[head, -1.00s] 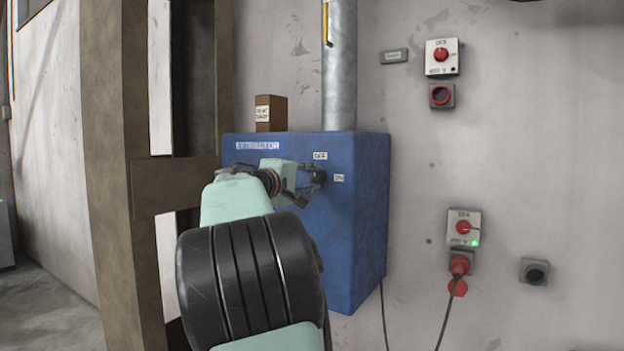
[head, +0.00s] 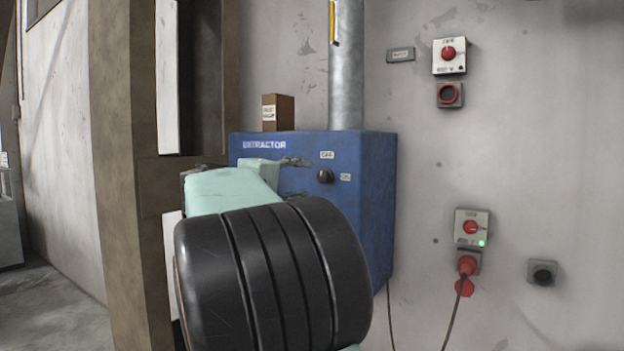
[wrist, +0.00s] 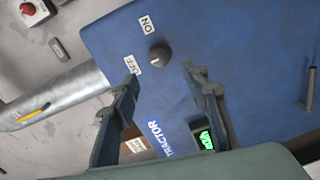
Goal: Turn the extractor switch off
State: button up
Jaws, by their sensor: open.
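The extractor switch is a small black round knob (head: 325,177) on the front of the blue extractor box (head: 370,190), with an OFF label above it and an ON label to its right. In the wrist view the knob (wrist: 159,56) is fully uncovered. A pale mark shows on its lower left side, nearer the OFF label (wrist: 132,65) than the ON label (wrist: 147,24). My gripper (wrist: 160,80) is open and empty, its fingertips apart from the knob. In the head view my arm hides most of the gripper, left of the knob.
A grey pipe (head: 346,70) rises from the box, with a brown block (head: 276,112) beside it on top. Red-knobbed wall switches (head: 450,55) and a plugged socket (head: 471,230) are on the wall to the right. A brown post (head: 125,180) stands left.

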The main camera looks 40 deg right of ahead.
jog(key=shift+v, duration=1.8)
